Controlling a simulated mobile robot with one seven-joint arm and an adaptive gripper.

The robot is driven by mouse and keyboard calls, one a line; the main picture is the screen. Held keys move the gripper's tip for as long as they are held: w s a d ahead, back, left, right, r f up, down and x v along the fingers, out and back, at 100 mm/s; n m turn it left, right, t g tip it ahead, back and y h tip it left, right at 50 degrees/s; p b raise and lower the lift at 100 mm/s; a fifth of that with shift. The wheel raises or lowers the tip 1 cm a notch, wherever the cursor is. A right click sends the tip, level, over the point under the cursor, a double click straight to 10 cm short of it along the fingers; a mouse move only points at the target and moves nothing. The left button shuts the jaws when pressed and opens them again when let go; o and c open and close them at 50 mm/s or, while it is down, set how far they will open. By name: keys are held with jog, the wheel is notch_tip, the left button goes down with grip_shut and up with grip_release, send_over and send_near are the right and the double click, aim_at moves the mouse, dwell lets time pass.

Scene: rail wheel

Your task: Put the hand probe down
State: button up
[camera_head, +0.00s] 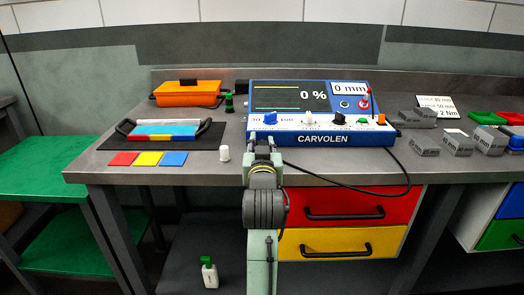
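The hand probe itself does not show clearly. A black cable (350,187) leaves the right end of the blue Carvolen test device (322,139), loops over the bench front and runs in behind my gripper. My gripper (262,143) is over the front of the bench, just before the left part of the device. It is seen from behind, with its fingers pointing away from me. The wrist and fingers hide what is between or beyond them, so I cannot tell if they hold the probe.
A small white cylinder (224,153) stands left of my gripper. A dark mat (113,142) bears a tray with black handles (206,128); red, yellow and blue cards lie before it. An orange case (187,94) stands behind. Grey blocks (457,143) crowd the right.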

grip_shut()
jog(key=shift+r, duration=0.1)
